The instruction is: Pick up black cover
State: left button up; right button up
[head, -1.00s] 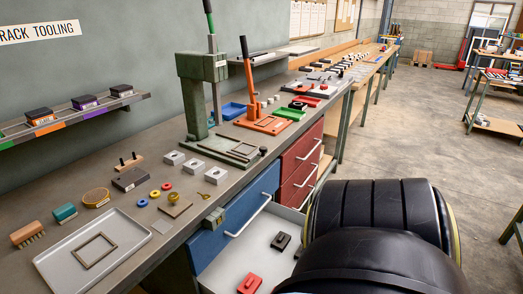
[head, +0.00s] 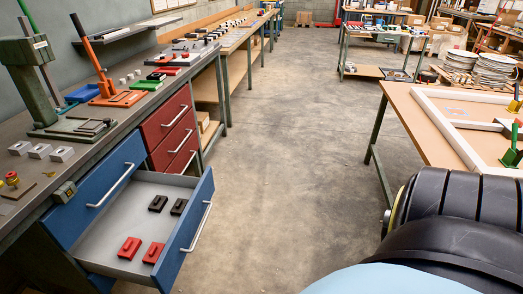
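Two black covers lie in the open drawer (head: 100,240) of the blue cabinet. One black cover (head: 158,203) is toward the left and the other black cover (head: 179,206) is beside it on the right, near the drawer front. Each seems to have a slot or raised part on top. Two red pieces of similar shape, one red piece (head: 129,247) and another red piece (head: 153,252), lie nearer to me in the same drawer. Neither of my grippers is in view.
The workbench (head: 88,148) along the left carries a green press (head: 32,85), an orange press (head: 112,92) and small parts. A table (head: 420,120) with a white frame stands at the right. The floor (head: 290,150) between them is clear.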

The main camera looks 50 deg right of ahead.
aim_at(179, 207)
jog(key=u, duration=0.6)
jog(key=k, duration=0.2)
jog(key=z, duration=2.2)
jog(key=i, duration=1.35)
jog(key=u, duration=0.35)
